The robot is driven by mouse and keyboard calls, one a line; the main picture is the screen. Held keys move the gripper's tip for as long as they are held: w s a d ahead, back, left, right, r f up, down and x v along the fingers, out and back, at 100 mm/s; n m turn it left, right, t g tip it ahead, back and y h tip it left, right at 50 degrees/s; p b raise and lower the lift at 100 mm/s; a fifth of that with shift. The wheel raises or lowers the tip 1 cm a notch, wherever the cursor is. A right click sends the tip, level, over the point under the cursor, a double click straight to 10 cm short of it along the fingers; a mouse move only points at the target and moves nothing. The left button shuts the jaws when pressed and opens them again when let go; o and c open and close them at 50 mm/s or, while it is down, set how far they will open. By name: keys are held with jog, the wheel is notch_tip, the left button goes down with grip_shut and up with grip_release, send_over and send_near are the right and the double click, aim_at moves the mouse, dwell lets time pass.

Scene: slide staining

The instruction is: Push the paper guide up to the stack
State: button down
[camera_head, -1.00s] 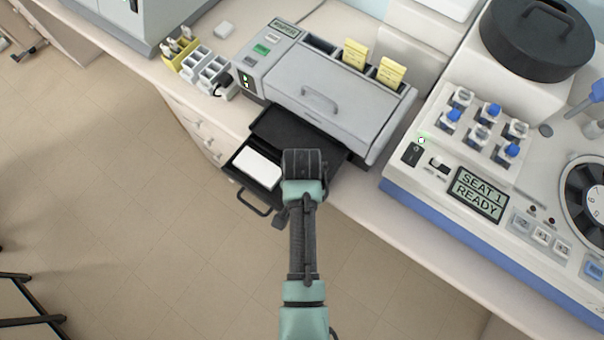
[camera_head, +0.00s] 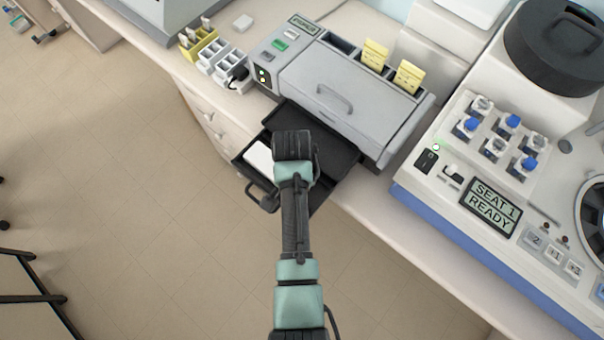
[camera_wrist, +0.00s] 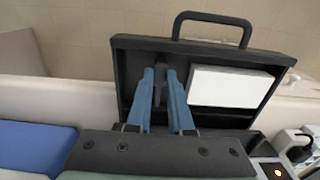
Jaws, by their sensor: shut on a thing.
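The white paper stack (camera_head: 259,157) lies in the open black tray (camera_head: 239,161) at the front of the grey printer-like machine; in the wrist view the stack (camera_wrist: 228,87) lies right of my fingers. My gripper (camera_wrist: 160,74) reaches down into the tray with its two blue fingers shut on the dark paper guide (camera_wrist: 161,86), little of which shows between them. The right finger is close to the stack's left edge; I cannot tell whether the guide touches it. In the head view my gripper (camera_head: 293,150) hides the guide and part of the stack.
The tray has a black handle (camera_wrist: 212,17) at its front edge. The grey machine (camera_head: 345,90) stands behind the tray. White and yellow racks (camera_head: 215,55) stand left of it, and a white device with a lit display (camera_head: 490,205) stands to the right.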

jog(key=c, duration=0.8)
grip_release()
jog(key=shift+r, duration=0.15)
notch_tip(320, 180, up, 13)
